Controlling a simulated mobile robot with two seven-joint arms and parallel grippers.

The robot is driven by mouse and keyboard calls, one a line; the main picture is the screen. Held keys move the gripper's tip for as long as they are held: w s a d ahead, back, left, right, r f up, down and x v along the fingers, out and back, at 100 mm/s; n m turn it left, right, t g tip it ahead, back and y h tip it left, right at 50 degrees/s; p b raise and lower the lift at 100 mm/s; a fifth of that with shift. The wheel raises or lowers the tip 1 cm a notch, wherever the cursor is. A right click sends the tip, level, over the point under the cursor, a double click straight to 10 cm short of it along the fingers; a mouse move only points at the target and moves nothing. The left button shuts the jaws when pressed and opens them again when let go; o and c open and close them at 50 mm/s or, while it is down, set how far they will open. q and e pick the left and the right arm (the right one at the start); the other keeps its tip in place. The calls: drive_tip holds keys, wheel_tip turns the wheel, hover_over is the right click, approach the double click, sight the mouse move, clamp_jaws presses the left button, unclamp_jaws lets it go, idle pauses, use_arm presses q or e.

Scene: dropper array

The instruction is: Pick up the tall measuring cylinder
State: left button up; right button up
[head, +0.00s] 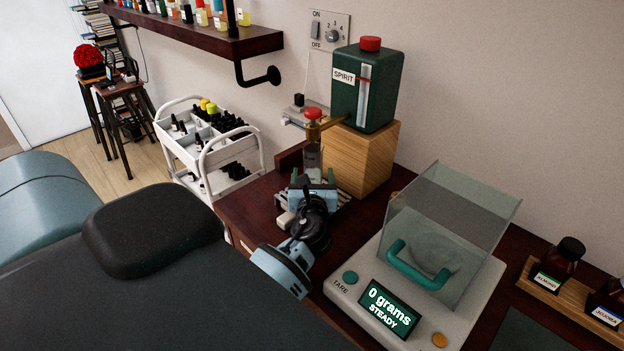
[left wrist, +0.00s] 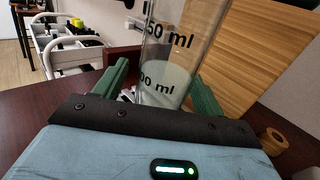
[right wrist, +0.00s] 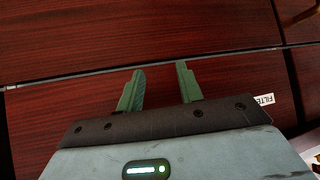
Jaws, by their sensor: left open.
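The tall measuring cylinder (head: 313,160) is clear glass with black ml marks. It stands upright under the brass tap with a red knob (head: 313,113). In the left wrist view the cylinder (left wrist: 172,55) rises between my left gripper's green fingers (left wrist: 160,92), with pale cloudy contents or background showing low in it. My left gripper (head: 315,183) is open around the cylinder's lower part; I cannot tell whether either finger touches it. The cylinder's base is hidden by the gripper. My right gripper (right wrist: 160,88) is open and empty above dark red wood; it is not in the head view.
The green SPIRIT tank (head: 366,88) sits on a wooden block (head: 362,160) right behind the cylinder. A scale (head: 352,285) with a glass cover (head: 450,225) stands to the right. A white cart (head: 205,150) is at left. A FILTER label (right wrist: 264,100) shows near my right gripper.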

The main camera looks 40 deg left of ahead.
drive_tip(key=shift+s, duration=0.1)
use_arm(q)
drive_tip(key=c, duration=1.4)
drive_tip(key=shift+o, duration=0.2)
drive_tip(key=shift+r, duration=0.25)
use_arm(e)
drive_tip(key=shift+f, duration=0.1)
